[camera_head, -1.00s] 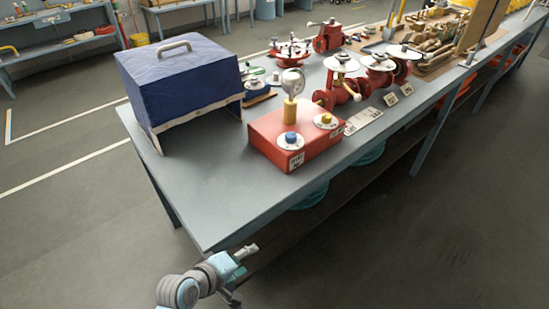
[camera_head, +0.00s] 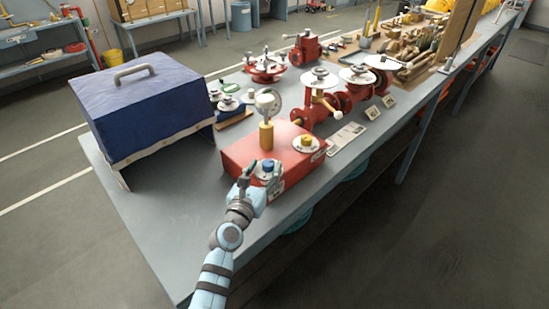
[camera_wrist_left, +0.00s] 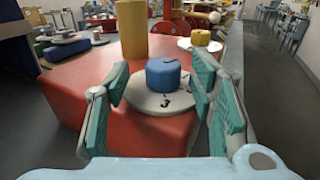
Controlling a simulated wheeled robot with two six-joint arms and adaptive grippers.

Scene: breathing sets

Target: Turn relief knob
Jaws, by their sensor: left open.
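A red box (camera_head: 235,155) stands on the workbench and carries a blue knob (camera_head: 268,164), a yellow knob (camera_head: 306,141) and a yellow post with a round gauge (camera_head: 268,103). No readable label shows which knob is the relief knob. My left gripper (camera_head: 258,183) is at the box's front, at the blue knob. In the left wrist view the blue knob (camera_wrist_left: 163,73) sits on a white marked dial (camera_wrist_left: 165,100), between the spread green-padded fingers of the left gripper (camera_wrist_left: 158,107). The fingers appear apart from the knob. My right gripper is not in view.
A blue covered case with a handle (camera_head: 150,110) stands left of the box. Red valves with white handwheels (camera_head: 320,80) and small label cards (camera_head: 347,134) stand behind and right. The bench top (camera_head: 150,215) is clear at the front left.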

